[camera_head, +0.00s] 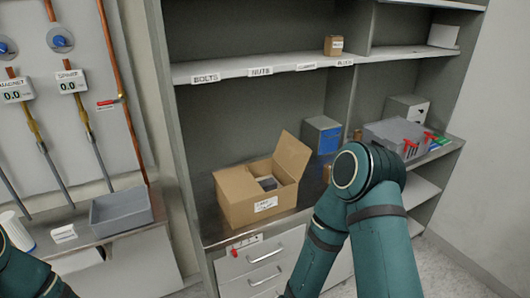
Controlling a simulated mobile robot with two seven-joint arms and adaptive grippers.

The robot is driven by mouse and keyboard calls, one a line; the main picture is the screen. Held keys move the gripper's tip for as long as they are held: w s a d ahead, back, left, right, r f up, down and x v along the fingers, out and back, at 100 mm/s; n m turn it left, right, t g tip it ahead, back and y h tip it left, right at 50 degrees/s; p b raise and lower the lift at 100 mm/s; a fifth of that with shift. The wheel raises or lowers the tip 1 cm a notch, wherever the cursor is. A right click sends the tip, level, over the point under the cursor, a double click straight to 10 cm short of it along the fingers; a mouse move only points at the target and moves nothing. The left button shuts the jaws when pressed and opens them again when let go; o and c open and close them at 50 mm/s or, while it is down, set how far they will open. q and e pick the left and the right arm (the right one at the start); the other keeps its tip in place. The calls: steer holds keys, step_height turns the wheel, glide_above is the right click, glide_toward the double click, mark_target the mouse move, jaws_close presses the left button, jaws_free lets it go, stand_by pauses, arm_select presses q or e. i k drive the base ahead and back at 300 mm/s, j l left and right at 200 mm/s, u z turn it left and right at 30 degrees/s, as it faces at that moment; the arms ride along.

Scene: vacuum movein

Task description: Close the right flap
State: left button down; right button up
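A brown cardboard box (240,208) with a white label sits on the counter of the shelf unit. Its right flap (292,156) stands up and tilts outward, so the top is open on that side. The left part of the top looks covered by cardboard. A small dark item (267,183) shows inside the opening. My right arm stands in front of the counter, just right of the box and apart from it in the picture; its gripper is hidden or out of view. Only a part of my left arm shows at the lower left corner, with its gripper out of view.
A blue-grey box (322,136) stands behind the flap. A grey bin (396,136) with red-handled tools is at the right. A shelf (280,66) with labels runs above. A grey tray (121,211) sits on the left bench. Drawers (262,268) lie below the counter.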

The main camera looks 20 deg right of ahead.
mark_target(293, 155)
steer(key=l+u, duration=0.95)
steer(key=l, duration=0.35)
steer(key=k+l+u, duration=0.2)
steer(key=l, duration=0.25)
steer(key=k+l, duration=0.1)
steer(key=l, duration=0.35)
steer(key=k+l, duration=0.1)
steer(key=l, duration=0.3)
steer(key=k+l+u, duration=0.1)
steer(key=l, duration=0.35)
steer(key=k+l, duration=0.15)
steer(key=l, duration=0.3)
steer(key=k+l, duration=0.1)
steer(key=l, duration=0.3)
steer(key=k+l, duration=0.15)
steer(key=l, duration=0.25)
steer(key=l+u, duration=0.05)
